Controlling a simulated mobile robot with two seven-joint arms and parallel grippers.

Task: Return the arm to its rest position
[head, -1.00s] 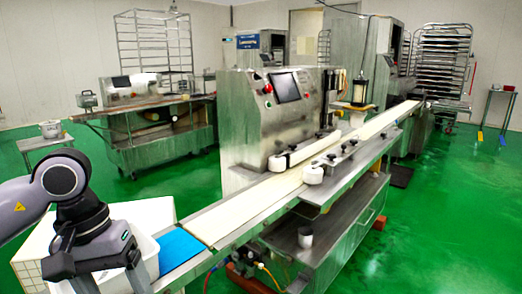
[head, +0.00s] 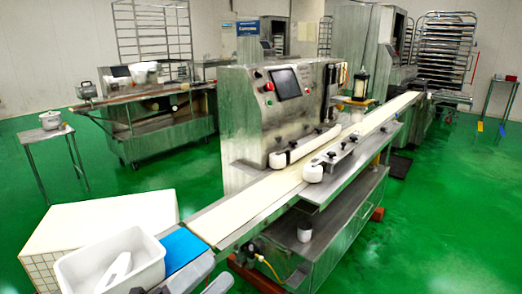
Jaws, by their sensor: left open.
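My left gripper (head: 149,290) shows only as dark parts at the bottom edge of the head view, just right of the white bin (head: 148,272). Most of it is cut off by the frame; it is open, and I see nothing held in it. My right gripper is not in view.
The bin holds a white object (head: 115,270) and stands by a white tiled block (head: 95,228). A blue pad (head: 183,246) lies at the near end of the conveyor belt (head: 240,213). The encrusting machine (head: 240,125) stands behind.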

